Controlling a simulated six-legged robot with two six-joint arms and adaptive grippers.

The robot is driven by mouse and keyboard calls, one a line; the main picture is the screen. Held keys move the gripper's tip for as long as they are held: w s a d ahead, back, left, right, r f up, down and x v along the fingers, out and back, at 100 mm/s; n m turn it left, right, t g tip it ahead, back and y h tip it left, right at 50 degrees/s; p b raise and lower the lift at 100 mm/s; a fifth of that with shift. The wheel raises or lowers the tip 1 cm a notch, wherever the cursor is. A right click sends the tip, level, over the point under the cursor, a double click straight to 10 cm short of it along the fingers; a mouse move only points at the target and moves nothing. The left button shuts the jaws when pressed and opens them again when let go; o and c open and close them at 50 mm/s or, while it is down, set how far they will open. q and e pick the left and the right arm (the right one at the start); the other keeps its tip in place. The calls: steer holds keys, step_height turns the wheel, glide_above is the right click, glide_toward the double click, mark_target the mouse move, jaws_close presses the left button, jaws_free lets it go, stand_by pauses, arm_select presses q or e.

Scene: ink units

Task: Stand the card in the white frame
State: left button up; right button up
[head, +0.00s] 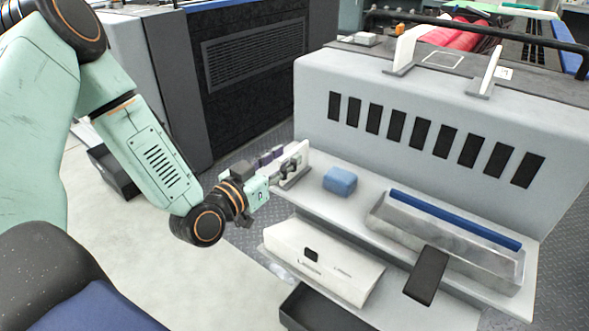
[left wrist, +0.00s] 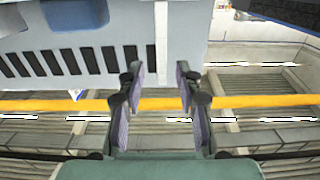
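A thin white upright panel (head: 297,160), perhaps the card, stands in a grey foot at the left end of the machine's shelf. My left gripper (head: 278,163) is at this panel, coming from the left. In the left wrist view its two fingers (left wrist: 160,92) are apart. A thin pale strip (left wrist: 161,45), apparently the panel edge-on, shows between them with gaps on both sides. On the machine top, two white uprights (head: 405,50) and (head: 489,68) on grey feet, perhaps the white frame, flank a square outline (head: 444,60). My right gripper is in neither view.
A blue block (head: 340,181) sits on the shelf right of the panel. Further right is a grey tray (head: 440,243) with a blue bar (head: 455,218). A white box (head: 322,262) lies lower in front. A dark rail (head: 470,22) runs behind the machine top.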

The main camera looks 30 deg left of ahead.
mark_target(295, 150)
arm_select(q)
steer(key=w, duration=0.1)
steer(key=w+b, duration=0.2)
steer(key=w, duration=0.1)
steer(key=shift+d+f, duration=0.2)
steer(key=shift+d, duration=0.05)
steer(key=shift+w, duration=0.4)
steer(key=shift+s+r, duration=0.1)
steer(key=shift+s, duration=0.05)
jaws_close()
